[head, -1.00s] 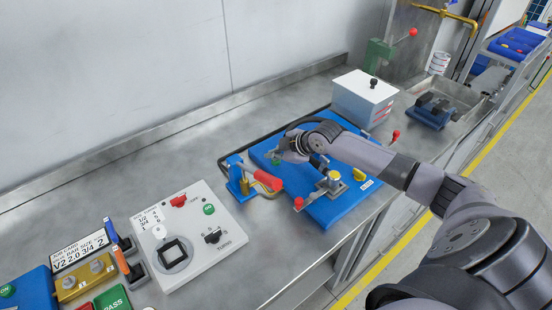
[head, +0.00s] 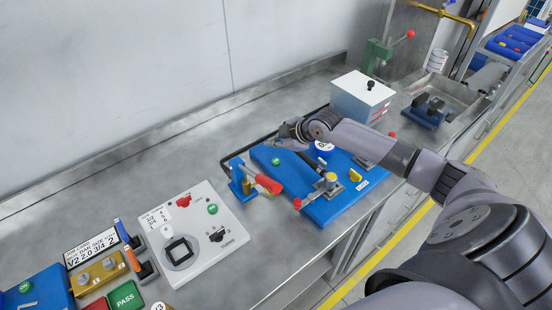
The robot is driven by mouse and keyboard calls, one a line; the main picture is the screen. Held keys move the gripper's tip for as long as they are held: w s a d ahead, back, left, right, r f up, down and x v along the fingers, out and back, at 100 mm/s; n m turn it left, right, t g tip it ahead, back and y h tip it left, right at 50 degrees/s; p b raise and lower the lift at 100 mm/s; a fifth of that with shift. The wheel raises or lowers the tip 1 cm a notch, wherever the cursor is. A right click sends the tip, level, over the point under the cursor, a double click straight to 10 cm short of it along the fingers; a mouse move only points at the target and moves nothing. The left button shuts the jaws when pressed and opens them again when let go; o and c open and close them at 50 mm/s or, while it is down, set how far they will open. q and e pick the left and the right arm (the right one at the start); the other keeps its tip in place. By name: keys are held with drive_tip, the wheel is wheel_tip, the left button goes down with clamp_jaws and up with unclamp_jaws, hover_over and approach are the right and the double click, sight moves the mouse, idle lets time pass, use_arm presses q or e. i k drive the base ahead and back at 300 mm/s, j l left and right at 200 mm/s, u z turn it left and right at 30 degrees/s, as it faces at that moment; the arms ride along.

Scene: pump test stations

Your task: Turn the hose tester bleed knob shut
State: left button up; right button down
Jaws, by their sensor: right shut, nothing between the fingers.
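The hose tester is a blue plate (head: 335,205) on the steel bench. It carries a yellow knob (head: 355,175) near its right edge, a brass fitting (head: 331,181), a round blue-and-white gauge (head: 322,148) and a green button (head: 276,161). A small red handle (head: 297,203) sits at its front edge. I cannot tell for certain which part is the bleed knob. My right gripper (head: 284,136) is shut and empty, over the far edge of the plate and apart from the yellow knob. My forearm passes over the plate's back right part. My left gripper is out of view.
A clamp with a red lever (head: 268,184) stands at the plate's left edge. A white control box (head: 190,232) lies further left. A grey box (head: 362,97) with a black knob stands behind.

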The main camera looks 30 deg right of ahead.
sight(354, 177)
drive_tip(key=z, duration=1.5)
